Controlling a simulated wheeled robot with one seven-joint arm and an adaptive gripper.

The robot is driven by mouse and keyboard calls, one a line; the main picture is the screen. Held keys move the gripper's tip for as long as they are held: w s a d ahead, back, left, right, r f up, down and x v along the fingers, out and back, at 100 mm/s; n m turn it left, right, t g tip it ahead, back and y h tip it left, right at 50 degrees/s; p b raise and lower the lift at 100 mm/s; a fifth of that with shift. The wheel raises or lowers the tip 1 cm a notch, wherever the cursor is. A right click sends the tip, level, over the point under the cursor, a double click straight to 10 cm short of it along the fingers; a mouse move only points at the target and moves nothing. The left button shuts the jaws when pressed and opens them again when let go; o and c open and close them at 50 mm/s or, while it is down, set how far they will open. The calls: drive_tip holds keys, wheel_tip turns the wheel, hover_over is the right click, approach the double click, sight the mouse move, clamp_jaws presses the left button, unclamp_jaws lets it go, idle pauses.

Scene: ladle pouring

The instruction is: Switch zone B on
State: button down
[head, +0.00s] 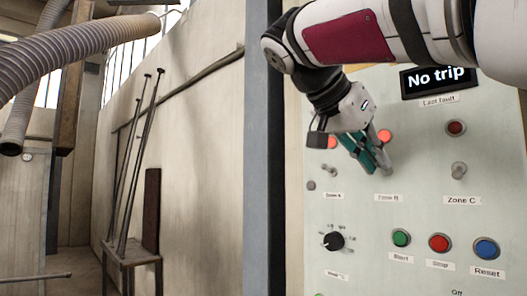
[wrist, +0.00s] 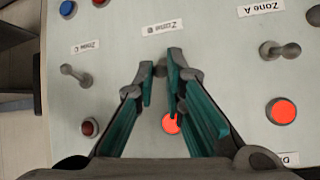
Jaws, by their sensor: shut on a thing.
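The grey control panel (head: 420,215) fills the right of the head view. My gripper (head: 385,166) is at the zone B switch, just above the "Zone B" label (head: 387,198); the label also shows in the wrist view (wrist: 162,27). My fingertips (wrist: 160,68) are closed around the zone B switch, which they mostly hide, so its lever position cannot be told. The zone B lamp (head: 385,136) glows orange-red; it shows between my fingers in the wrist view (wrist: 171,123).
The zone A switch (head: 329,170) and its glowing lamp (wrist: 282,111) are on one side. The zone C switch (head: 459,170) and its dark red lamp (head: 456,128) are on the other. Below are a dial (head: 333,241) and green, red and blue buttons (head: 439,243). A display (head: 437,80) reads "No trip".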

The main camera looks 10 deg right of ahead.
idle(0.3)
drive_tip(key=c, duration=1.6)
unclamp_jaws()
drive_tip(key=shift+c, duration=0.2)
drive_tip(key=v, duration=0.7)
drive_tip(key=shift+a+r, duration=0.15)
drive_tip(key=shift+r, duration=0.05)
